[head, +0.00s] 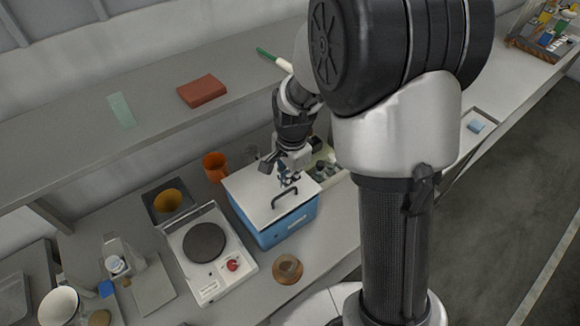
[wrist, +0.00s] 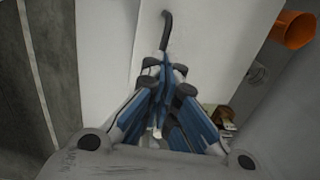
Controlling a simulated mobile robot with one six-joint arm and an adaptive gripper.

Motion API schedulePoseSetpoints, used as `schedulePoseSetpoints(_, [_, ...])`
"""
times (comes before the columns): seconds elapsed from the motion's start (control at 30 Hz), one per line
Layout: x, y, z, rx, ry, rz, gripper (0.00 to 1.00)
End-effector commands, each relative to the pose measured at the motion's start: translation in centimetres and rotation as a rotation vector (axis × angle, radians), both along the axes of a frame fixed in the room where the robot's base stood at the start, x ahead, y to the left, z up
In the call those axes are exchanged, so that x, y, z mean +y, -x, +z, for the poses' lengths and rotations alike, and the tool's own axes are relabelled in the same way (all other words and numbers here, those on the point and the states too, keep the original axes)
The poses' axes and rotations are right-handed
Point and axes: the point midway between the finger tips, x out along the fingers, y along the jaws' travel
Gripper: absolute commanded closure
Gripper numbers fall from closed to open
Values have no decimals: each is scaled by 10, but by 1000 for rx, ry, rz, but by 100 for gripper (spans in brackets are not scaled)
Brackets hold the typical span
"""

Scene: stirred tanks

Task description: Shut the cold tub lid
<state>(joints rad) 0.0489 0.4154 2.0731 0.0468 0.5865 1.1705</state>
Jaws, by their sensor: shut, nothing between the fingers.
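The cold tub (head: 288,226) is a blue box with a white label, on the bench in the head view. Its white lid (head: 250,188) lies over the top and looks flat on the rim. A dark bar handle (head: 284,196) stands near the lid's front edge. My gripper (head: 289,182) is shut and empty, pointing down just over the lid beside the handle. In the wrist view my fingers (wrist: 165,72) come together close to the handle (wrist: 166,30) above the pale lid (wrist: 110,60). I cannot tell whether they touch it.
An orange cup (head: 215,166) stands behind the tub. A white hotplate (head: 205,275) is close on its left, and a brown round vessel (head: 288,268) is in front. A grey shelf (head: 140,120) with a red block (head: 202,90) runs above the back of the bench.

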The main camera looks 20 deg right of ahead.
Motion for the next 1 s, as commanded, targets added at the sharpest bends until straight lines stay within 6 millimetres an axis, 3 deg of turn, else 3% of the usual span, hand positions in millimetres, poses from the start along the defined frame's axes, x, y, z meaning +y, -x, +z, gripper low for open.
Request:
schedulePoseSetpoints(0.2, [1,-2,-27,-1,-1,2,100])
schedulePoseSetpoints(0.67, [1,-2,-32,-2,-1,2,100])
schedulePoseSetpoints(1.0, [-4,11,-65,0,0,1,100])
